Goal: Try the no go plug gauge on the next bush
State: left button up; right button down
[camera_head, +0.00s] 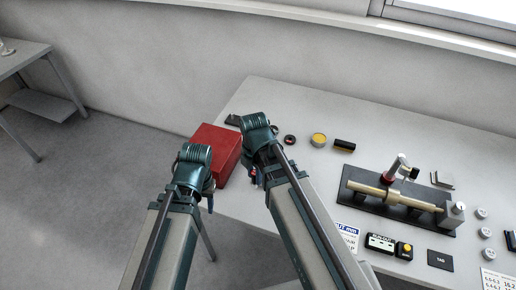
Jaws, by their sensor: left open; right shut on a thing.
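My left gripper (211,196) hangs open beside the front of the red box, mostly hidden by its own wrist. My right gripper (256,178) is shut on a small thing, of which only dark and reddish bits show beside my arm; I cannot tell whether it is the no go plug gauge. Several small grey metal cylinders, possibly the bushes (486,233), stand in a column at the right. A dark fixture plate (357,216) carries a brass-coloured bar (380,190) and an upright metal piece with a red ring.
A red box (226,141) stands at the table's left edge. Behind my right arm are a dark ring (290,139), a yellow-topped tin (319,139) and a black-and-yellow block (344,145). A labelled box (380,243), yellow button (404,250) and TAG plate (440,260) lie in front.

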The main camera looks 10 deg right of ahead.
pick_arm(q)
notch_tip(320, 180, up, 3)
jog(key=shift+f+p, duration=0.15)
jog(key=shift+p, duration=0.7)
pick_arm(e)
jog(key=w+d+r, duration=0.2)
jog(key=w+d, duration=0.2)
jog(key=w, duration=0.2)
jog(key=shift+w+d+r, duration=0.4)
pick_arm(q)
jog(key=shift+f+b, duration=2.6)
pick_arm(e)
jog(key=shift+f, duration=2.6)
pick_arm(q)
jog(key=shift+f+b, duration=1.4)
pick_arm(e)
jog(key=shift+f, duration=1.4)
pick_arm(q)
jog(key=shift+r, duration=0.2)
pick_arm(e)
jog(key=shift+r, duration=0.15)
pick_arm(q)
notch_tip(320, 180, up, 7)
jog(key=p, duration=0.7)
jog(key=shift+f, duration=0.15)
pick_arm(e)
notch_tip(320, 180, up, 7)
